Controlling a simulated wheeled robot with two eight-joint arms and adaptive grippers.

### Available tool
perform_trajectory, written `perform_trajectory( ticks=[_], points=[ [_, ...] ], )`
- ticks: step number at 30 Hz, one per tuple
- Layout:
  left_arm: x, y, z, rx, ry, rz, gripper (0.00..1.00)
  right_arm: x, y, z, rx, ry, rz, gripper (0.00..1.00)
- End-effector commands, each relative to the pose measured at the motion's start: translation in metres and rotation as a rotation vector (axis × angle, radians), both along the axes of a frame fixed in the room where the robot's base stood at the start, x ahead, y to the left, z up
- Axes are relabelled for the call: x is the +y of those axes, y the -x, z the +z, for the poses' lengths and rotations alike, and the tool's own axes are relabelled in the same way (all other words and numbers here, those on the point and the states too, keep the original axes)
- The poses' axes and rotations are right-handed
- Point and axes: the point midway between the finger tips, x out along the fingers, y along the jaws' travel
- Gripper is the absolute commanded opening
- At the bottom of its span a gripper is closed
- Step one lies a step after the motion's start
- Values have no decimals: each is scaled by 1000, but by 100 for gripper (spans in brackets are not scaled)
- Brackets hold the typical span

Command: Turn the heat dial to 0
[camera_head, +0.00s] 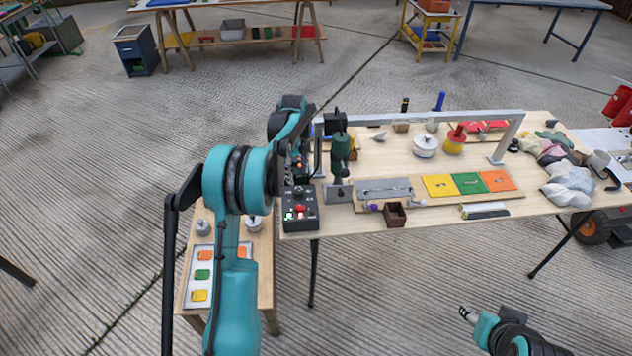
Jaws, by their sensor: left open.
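A black control box (300,208) sits at the table's near left corner, with a dark knob on top, a red button and small green and white spots. A second dark unit with an orange-red light (299,164) stands just behind it, partly hidden by my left arm. I cannot tell which knob is the heat dial, and no scale can be read. My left gripper (305,145) is open above the table's left end, behind the control box, partly hidden by its own arm. My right gripper (466,314) is low at the lower right, away from the table; its jaws are too small to judge.
A dark green-black press (340,150) stands right of the control box, below a grey metal frame (430,117). Yellow, green and orange plates (468,184) lie on a board. A small side table with a tray (190,290) is at the left. Cloths (568,180) lie far right.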

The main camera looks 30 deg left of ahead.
Motion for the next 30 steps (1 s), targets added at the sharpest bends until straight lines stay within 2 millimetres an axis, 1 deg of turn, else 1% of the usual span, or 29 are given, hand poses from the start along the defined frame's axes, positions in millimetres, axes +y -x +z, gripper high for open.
perform_trajectory(
  ticks=[5, 12, 15, 19, 27, 28, 29, 30],
  points=[
    [2, -1, -20, 6, 2, -17, 49, 0, 0, -6, 0, 0, 0, 47],
    [2, -1, -60, 4, 1, -16, 49, 0, 0, -20, 0, 0, 0, 47],
    [2, -1, -72, 4, 1, -15, 49, 0, 0, -24, 0, 0, 0, 47],
    [2, -1, -80, 4, 1, -15, 49, 0, 0, -26, 0, 0, 0, 47],
    [2, -1, -81, 3, 1, -15, 49, 0, 0, -26, 0, 0, 0, 47],
    [2, -1, -81, 4, 1, -15, 44, 0, 0, -26, 0, 0, 0, 47],
    [2, -1, -81, 3, 1, -15, 36, 0, 0, -26, 0, 0, 0, 47],
    [2, -1, -81, 3, 1, -15, 25, 0, 0, -26, 0, 0, 0, 47]
  ],
)
